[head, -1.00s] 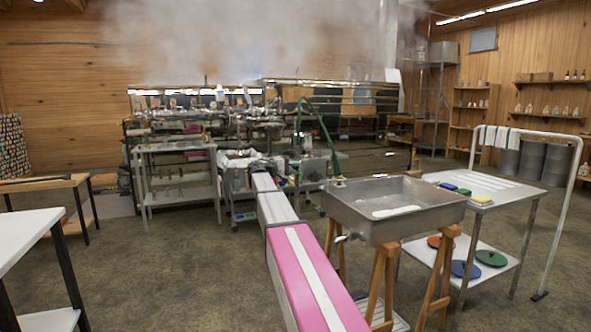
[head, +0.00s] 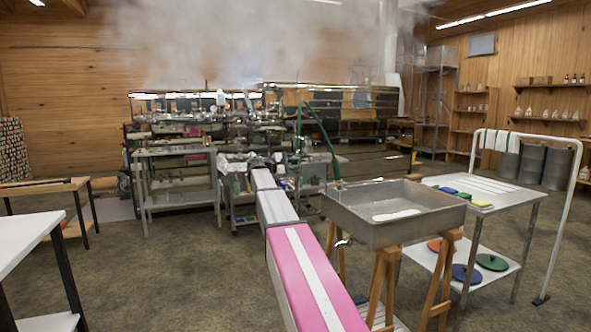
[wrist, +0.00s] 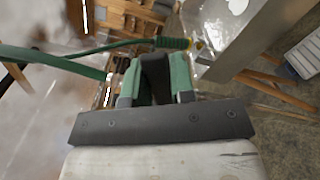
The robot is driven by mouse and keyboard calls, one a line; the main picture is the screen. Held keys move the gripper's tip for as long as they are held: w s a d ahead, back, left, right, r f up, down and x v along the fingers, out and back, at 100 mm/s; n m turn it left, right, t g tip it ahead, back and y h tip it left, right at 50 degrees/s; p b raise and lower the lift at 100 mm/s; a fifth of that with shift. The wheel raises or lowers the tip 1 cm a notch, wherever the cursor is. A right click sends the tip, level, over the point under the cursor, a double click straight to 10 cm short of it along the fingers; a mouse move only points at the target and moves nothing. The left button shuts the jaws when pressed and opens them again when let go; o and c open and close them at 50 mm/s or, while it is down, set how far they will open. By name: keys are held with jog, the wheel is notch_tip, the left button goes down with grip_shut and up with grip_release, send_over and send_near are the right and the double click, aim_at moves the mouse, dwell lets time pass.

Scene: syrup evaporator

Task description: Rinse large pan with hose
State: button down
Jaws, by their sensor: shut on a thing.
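The large metal pan (head: 372,226) rests on wooden sawhorses right of my arm. A pale patch (head: 397,215) shows on its floor. The green hose (head: 324,137) arches from the pan's back left corner towards my gripper (head: 290,158), which is small and partly hidden beyond my arm in the head view. In the wrist view my gripper (wrist: 156,88) is shut on the hose, with a dark piece between the fingers. The hose (wrist: 55,62) loops left, and its green end with a brass fitting (wrist: 175,43) lies by the pan's corner (wrist: 235,45). No water is clearly visible.
A steel cart (head: 520,200) with coloured pads and lids stands right of the pan, beside a white towel rail (head: 577,180). The steaming evaporator (head: 210,110) and a metal table (head: 172,151) stand behind. Open floor (head: 170,275) lies left of my arm.

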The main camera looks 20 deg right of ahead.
jog(key=shift+w+a+r+n, duration=0.1)
jog(key=shift+w+r+n, duration=0.25)
jog(key=shift+n, duration=0.5)
jog(key=shift+w+d+r+n, duration=0.1)
jog(key=shift+w+r+n, duration=0.25)
jog(key=shift+n, duration=0.45)
jog(key=shift+w+a+r+n, duration=0.1)
jog(key=shift+w+r+n, duration=0.2)
jog(key=shift+n, duration=0.55)
jog(key=c, duration=1)
grip_release()
jog(key=shift+o, duration=0.2)
jog(key=shift+a, duration=0.1)
jog(key=a, duration=1)
jog(key=shift+s+a, duration=0.2)
jog(key=shift+a, duration=0.1)
